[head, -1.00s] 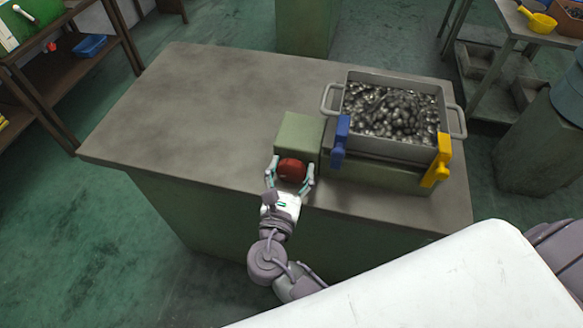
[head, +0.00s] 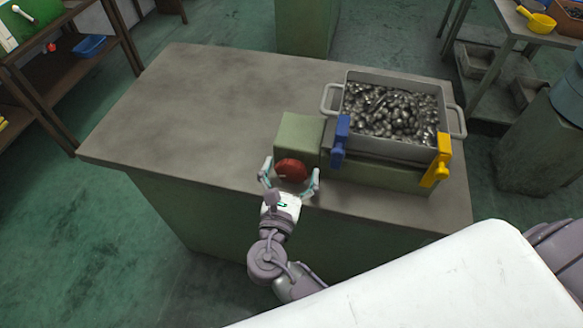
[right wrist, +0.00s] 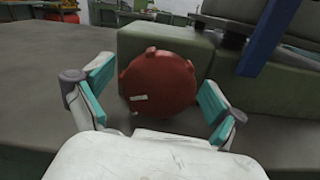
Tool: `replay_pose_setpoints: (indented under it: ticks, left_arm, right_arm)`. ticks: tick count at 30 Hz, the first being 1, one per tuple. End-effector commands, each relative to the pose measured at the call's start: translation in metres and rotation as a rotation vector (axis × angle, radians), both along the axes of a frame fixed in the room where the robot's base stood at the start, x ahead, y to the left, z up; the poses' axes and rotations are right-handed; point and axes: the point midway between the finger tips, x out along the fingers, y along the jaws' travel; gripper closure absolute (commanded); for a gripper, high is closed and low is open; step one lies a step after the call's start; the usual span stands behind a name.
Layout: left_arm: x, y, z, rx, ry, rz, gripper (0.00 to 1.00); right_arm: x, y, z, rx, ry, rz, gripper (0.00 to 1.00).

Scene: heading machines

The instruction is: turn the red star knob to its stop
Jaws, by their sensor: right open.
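The red star knob (head: 291,170) sits on the front face of a green block (head: 299,136) near the front edge of the grey bench. In the right wrist view the knob (right wrist: 158,82) faces me, with small lobes around its rim and a pale mark low on its left. My right gripper (head: 289,183) is open, its fingers standing to the left and right of the knob. In the right wrist view its fingertips (right wrist: 158,82) are spread, with a visible gap on each side of the knob. My left gripper is not in view.
Right of the block, a grey bin (head: 390,150) of dark metal parts rests on a green base. A blue lever (head: 340,142) close to the knob and a yellow lever (head: 440,160) stand at its front. The bench's left side (head: 190,120) is clear.

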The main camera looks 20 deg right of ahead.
Motion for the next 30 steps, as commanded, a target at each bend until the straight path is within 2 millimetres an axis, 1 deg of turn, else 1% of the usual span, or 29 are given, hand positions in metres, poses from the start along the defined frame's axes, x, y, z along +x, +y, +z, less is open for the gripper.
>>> replay_pose_setpoints:
  ticks: [4,7,11,18,21,25,30]
  left_arm:
    - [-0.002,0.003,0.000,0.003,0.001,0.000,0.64]
    - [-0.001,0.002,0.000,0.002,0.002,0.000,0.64]
    - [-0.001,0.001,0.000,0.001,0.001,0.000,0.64]
    - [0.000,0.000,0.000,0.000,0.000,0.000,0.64]
    - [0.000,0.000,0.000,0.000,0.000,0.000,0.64]
    - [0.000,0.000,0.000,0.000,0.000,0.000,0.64]
    - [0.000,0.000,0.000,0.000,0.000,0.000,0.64]
  right_arm:
    - [-0.002,0.001,0.000,0.001,0.001,0.000,0.05]
    - [-0.009,0.006,-0.001,0.001,0.003,0.000,0.05]
    - [-0.028,0.019,-0.002,0.003,0.004,0.002,0.05]
    - [-0.072,0.047,-0.002,0.003,0.004,0.001,0.05]
    - [-0.085,0.055,-0.002,0.001,0.003,0.000,0.05]
    - [-0.096,0.063,-0.002,0.000,0.002,0.001,0.05]
    - [-0.101,0.065,-0.002,0.000,0.000,-0.001,0.05]
